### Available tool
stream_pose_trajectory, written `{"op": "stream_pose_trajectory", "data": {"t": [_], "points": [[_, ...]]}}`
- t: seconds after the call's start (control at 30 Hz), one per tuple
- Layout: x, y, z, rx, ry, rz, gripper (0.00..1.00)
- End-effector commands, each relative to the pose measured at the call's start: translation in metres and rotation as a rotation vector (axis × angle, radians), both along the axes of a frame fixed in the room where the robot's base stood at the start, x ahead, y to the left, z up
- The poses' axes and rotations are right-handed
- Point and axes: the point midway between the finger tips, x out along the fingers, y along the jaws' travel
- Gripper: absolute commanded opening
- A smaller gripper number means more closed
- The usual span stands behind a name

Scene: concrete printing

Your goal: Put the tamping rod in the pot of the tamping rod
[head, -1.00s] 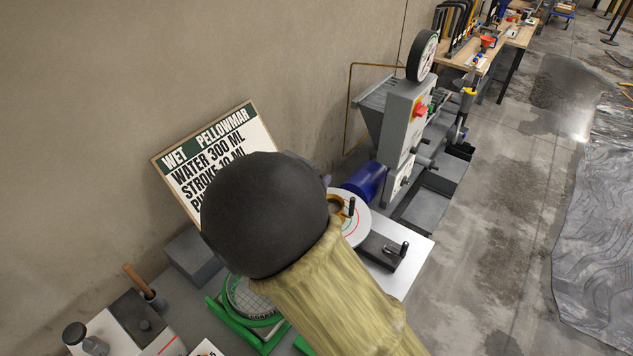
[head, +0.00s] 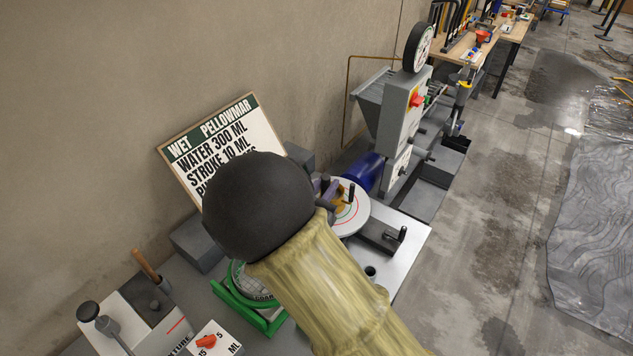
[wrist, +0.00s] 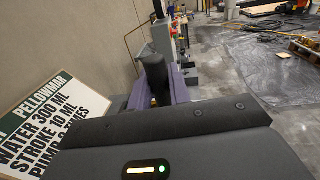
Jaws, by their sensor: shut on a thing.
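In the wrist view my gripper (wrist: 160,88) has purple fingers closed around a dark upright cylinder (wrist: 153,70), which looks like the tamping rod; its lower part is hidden. In the head view my gripper (head: 322,186) shows only as a bit of purple near the round white disc, mostly hidden behind my arm. The rod cannot be made out there. A small dark open pot (head: 370,272) stands on the pale metal top, right of my arm; it may be the rod's pot, and I see nothing in it.
A sign board (head: 215,145) leans on the wall. A white disc with a crank (head: 351,212) and a grey machine (head: 402,120) stand beyond. A green-framed scale (head: 240,290) is partly behind my arm. A wooden-handled tool (head: 146,266) stands at left. Open floor lies right.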

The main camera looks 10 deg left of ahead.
Motion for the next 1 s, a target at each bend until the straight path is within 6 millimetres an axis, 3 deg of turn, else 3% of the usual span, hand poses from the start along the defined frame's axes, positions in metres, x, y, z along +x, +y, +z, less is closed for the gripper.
{"op": "stream_pose_trajectory", "data": {"t": [0.27, 0.53, 1.0], "points": [[0.021, -0.036, -0.046, -0.008, 0.003, -0.008, 0.00], [0.038, -0.098, -0.116, -0.013, 0.008, 0.037, 0.00], [0.029, -0.199, -0.220, -0.009, 0.009, 0.172, 0.00]]}}
